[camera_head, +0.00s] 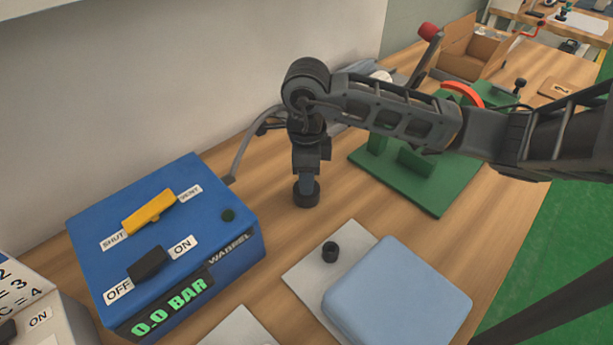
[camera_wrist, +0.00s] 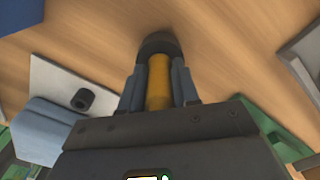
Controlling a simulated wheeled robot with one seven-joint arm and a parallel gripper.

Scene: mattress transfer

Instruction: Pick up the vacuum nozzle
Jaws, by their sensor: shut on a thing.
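The vacuum nozzle (camera_wrist: 158,84) is between the fingers of my gripper (camera_wrist: 160,88) in the wrist view. It has a yellow shaft and a dark round end. My gripper also shows in the head view (camera_head: 307,172), pointing down over the bench. It is shut on the nozzle, whose dark round end (camera_head: 306,194) is at or just above the wood; I cannot tell whether it touches. The fingers hide part of the nozzle.
A blue pump box (camera_head: 235,258) reading 0.0 BAR stands left of my gripper. A light-blue mattress block (camera_head: 398,298) lies on a white plate (camera_head: 302,275) with a black knob (camera_head: 330,251). A green fixture (camera_head: 430,192) stands at the right. A hose (camera_head: 243,146) runs behind.

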